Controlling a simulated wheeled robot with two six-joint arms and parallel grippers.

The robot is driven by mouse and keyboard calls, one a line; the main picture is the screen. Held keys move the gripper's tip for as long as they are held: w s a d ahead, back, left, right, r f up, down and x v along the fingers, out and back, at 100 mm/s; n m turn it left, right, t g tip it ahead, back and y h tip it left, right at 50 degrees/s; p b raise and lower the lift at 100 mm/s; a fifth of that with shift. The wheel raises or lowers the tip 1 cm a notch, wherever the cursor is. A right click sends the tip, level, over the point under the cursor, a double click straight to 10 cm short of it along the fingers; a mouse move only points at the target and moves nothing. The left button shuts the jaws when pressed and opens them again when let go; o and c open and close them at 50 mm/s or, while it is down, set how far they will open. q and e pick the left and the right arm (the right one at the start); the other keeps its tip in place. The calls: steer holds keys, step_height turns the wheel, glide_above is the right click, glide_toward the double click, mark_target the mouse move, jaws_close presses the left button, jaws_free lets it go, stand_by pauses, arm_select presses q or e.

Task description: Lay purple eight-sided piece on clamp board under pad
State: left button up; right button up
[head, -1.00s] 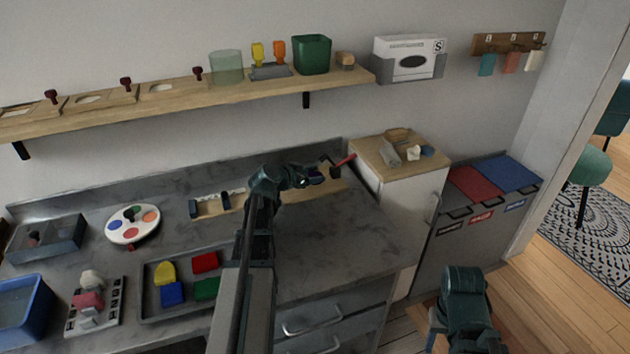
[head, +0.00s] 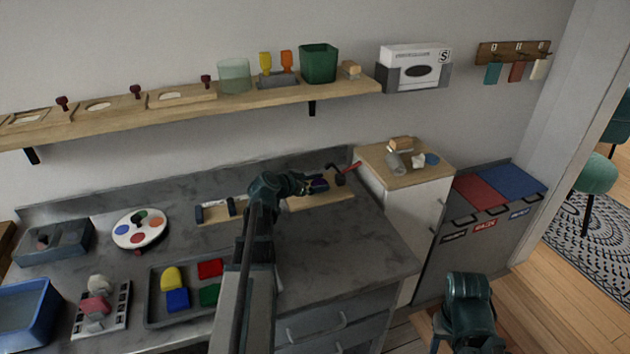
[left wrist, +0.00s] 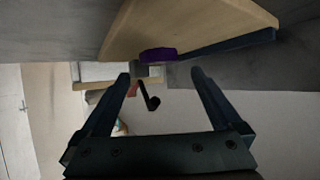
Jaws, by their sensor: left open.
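The purple eight-sided piece (head: 320,184) lies on the wooden clamp board (head: 330,199), close to the black clamp with its red handle (head: 350,167). In the left wrist view the purple piece (left wrist: 160,55) rests against the face of the board (left wrist: 185,22), with the black clamp part (left wrist: 149,98) beyond it. I cannot tell whether the piece is under the pad. My left gripper (head: 311,186) is just left of the piece. In the left wrist view its fingers (left wrist: 161,78) are apart with nothing held between them, and the piece is just past their tips. My right gripper does not show.
A second wooden board with dark blocks (head: 220,209) lies left of my left arm. A grey tray (head: 154,311) holds coloured pieces. A round palette (head: 139,244) and a blue bin (head: 25,310) are farther left. A cabinet (head: 400,200) stands right of the clamp board. The right front worktop is clear.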

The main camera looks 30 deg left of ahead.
arm_select(q)
steer(key=p+v, duration=0.3)
steer(key=v, duration=0.5)
steer(key=shift+s+r, duration=0.15)
steer(key=shift+r, duration=0.15)
steer(key=shift+s+r+p, duration=0.2)
steer(key=shift+s+p, duration=0.25)
steer(key=shift+s, duration=0.2)
